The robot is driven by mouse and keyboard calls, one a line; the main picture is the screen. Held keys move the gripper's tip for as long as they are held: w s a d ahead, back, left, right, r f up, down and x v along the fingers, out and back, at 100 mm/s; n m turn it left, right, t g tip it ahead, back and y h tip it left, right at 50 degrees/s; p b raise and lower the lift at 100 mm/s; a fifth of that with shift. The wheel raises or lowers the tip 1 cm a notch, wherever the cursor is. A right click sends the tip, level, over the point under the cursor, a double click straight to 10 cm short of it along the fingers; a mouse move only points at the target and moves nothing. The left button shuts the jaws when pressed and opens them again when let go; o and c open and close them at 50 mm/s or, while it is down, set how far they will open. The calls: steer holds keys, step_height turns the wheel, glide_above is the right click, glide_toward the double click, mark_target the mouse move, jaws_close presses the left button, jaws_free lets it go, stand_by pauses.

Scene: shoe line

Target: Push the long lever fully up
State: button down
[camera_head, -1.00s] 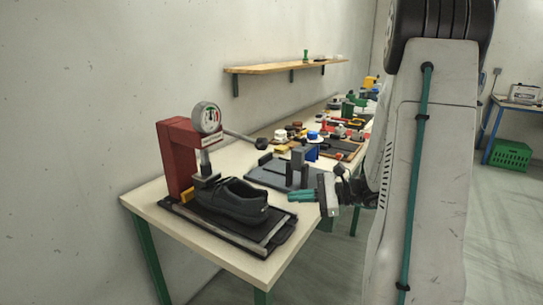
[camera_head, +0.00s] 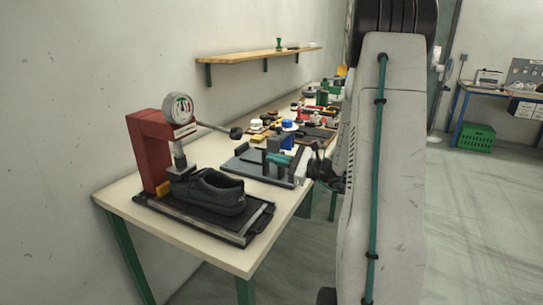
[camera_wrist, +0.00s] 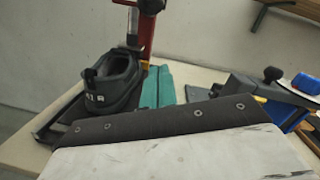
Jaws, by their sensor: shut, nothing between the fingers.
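The red press (camera_head: 148,150) stands at the left end of the table with a round gauge on top. Its long lever (camera_head: 215,127) sticks out to the right, sloping slightly down to a black ball knob (camera_head: 236,133). A black shoe (camera_head: 209,191) sits under the press; it also shows in the wrist view (camera_wrist: 112,78). My gripper (camera_head: 278,158) has teal fingers, shut and empty, to the right of and lower in the picture than the knob, apart from it. The shut fingers also show in the wrist view (camera_wrist: 156,88). A black ball there (camera_wrist: 272,74) may be the knob; I cannot tell.
A grey fixture plate (camera_head: 248,167) with upright posts lies behind the shoe, close to my fingers. Several small parts and tools crowd the table farther back. A wooden shelf (camera_head: 255,53) is on the wall.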

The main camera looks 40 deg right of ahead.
steer(key=w+a+r, duration=0.4)
steer(key=w+a, duration=0.1)
steer(key=w, duration=0.1)
steer(key=shift+w, duration=0.4)
steer(key=shift+r, duration=0.2)
